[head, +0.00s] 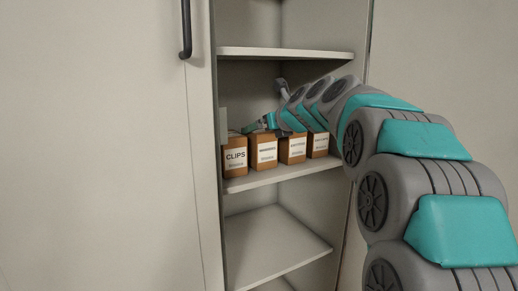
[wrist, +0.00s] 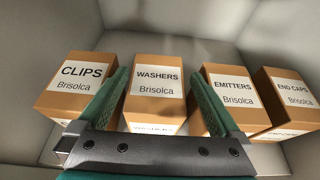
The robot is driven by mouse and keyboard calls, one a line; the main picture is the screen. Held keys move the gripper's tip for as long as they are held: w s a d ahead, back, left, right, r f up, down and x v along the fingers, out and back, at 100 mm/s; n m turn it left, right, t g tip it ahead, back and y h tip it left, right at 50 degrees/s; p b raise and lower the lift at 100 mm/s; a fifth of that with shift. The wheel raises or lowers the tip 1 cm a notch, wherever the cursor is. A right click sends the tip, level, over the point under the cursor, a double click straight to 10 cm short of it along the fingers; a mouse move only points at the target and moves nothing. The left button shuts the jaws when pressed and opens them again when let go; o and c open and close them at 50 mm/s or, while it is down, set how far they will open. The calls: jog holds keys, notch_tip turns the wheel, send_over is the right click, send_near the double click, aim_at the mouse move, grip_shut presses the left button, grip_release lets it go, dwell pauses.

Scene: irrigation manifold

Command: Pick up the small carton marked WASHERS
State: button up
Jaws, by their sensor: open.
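The small brown carton marked WASHERS (wrist: 157,100) stands on a cabinet shelf, second from the left in a row. It also shows in the head view (head: 264,160), its label small there. My gripper (wrist: 160,76) is open and empty. In the wrist view its two green fingers line up with the left and right sides of the WASHERS carton. In the head view my gripper (head: 257,125) is at about the height of the carton tops. I cannot tell whether the fingers touch any carton.
The CLIPS carton (wrist: 75,85) stands left of WASHERS. The EMITTERS carton (wrist: 237,100) and END CAPS carton (wrist: 288,98) stand to the right, with narrow gaps. An upper shelf (head: 290,53) lies above my arm. The lower shelf (head: 270,245) is bare.

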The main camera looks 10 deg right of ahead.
jog(key=x, duration=0.4)
jog(key=shift+a+f, duration=0.1)
jog(key=shift+f, duration=0.25)
jog(key=shift+w+a, duration=0.1)
jog(key=shift+w, duration=0.2)
jog(key=shift+c, duration=0.2)
jog(key=c, duration=1.3)
